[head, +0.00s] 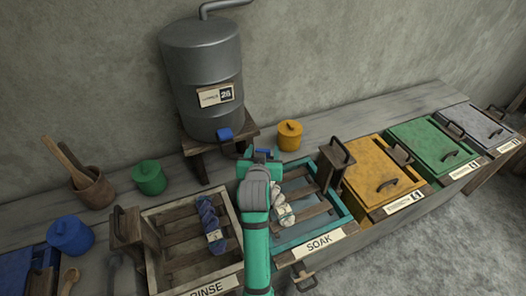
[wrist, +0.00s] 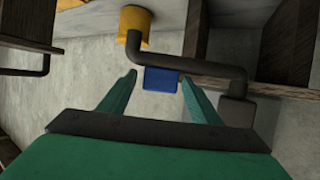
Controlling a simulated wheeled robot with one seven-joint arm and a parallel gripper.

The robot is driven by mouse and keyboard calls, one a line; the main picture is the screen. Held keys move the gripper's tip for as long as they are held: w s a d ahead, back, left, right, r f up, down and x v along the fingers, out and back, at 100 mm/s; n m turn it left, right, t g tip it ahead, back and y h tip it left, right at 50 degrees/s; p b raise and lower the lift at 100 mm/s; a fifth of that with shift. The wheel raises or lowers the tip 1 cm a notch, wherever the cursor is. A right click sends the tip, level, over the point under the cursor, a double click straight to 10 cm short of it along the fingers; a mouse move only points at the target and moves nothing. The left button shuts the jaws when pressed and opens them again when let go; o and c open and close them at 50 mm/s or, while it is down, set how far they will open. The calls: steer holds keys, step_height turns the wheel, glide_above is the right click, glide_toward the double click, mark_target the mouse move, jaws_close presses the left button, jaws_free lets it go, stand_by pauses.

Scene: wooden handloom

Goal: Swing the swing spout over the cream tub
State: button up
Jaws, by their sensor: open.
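The swing spout is a dark bent pipe (wrist: 190,65) in the wrist view, with a blue tab (wrist: 160,79) below it. In the head view the spout (head: 233,150) leaves the foot of the grey tank, and my arm hides much of it. My gripper (wrist: 158,88) is open, with one teal finger on each side of the blue tab. I cannot tell whether the fingers touch it. The cream tub (head: 155,262), labelled RINSE, stands left of my arm with a blue yarn hank on its slats. The spout's end appears near the teal SOAK tub (head: 345,222), right of the cream tub.
The grey tank (head: 203,75) stands on a wooden stand at the wall. An orange pot (head: 290,136), a green pot (head: 149,178) and a blue pot (head: 71,236) line the bench. Yellow (head: 374,165), green and grey lidded bins stand at right. A white hank (head: 283,211) lies over the teal tub.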

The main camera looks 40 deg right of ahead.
steer(key=shift+w+d, duration=0.1)
steer(key=shift+c, duration=0.6)
jaws_close()
steer(key=shift+a, duration=0.2)
